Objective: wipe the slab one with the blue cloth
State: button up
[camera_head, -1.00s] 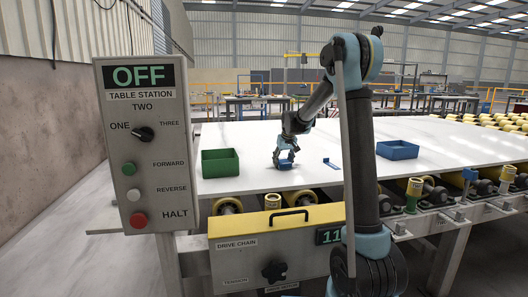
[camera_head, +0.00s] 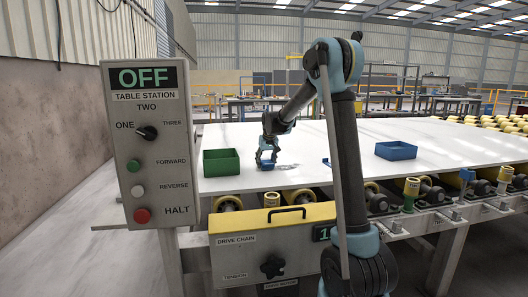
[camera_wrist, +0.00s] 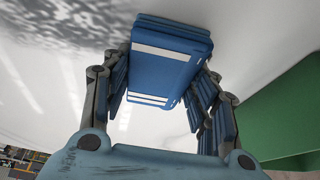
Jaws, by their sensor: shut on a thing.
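The slab (camera_head: 350,135) is a broad, pale, glossy stone sheet lying flat on a roller table. My gripper (camera_head: 268,156) is low over its near left part, shut on the blue cloth (camera_head: 267,164). In the wrist view the cloth (camera_wrist: 172,62) looks like a thick folded blue pad with white bands, held between the fingers of my gripper (camera_wrist: 160,85). The cloth appears to be at the slab's surface; exact contact is hard to tell. A greyish smudge (camera_head: 288,166) lies just right of the cloth; speckled dark marks show at upper left in the wrist view.
A green open box (camera_head: 221,163) stands on the slab just left of my gripper. A blue open box (camera_head: 396,150) stands farther right. A small blue item (camera_head: 326,161) is partly hidden behind my arm. A control panel (camera_head: 145,145) stands at the front left.

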jog(key=shift+a+r, duration=0.1)
jog(key=shift+r, duration=3.75)
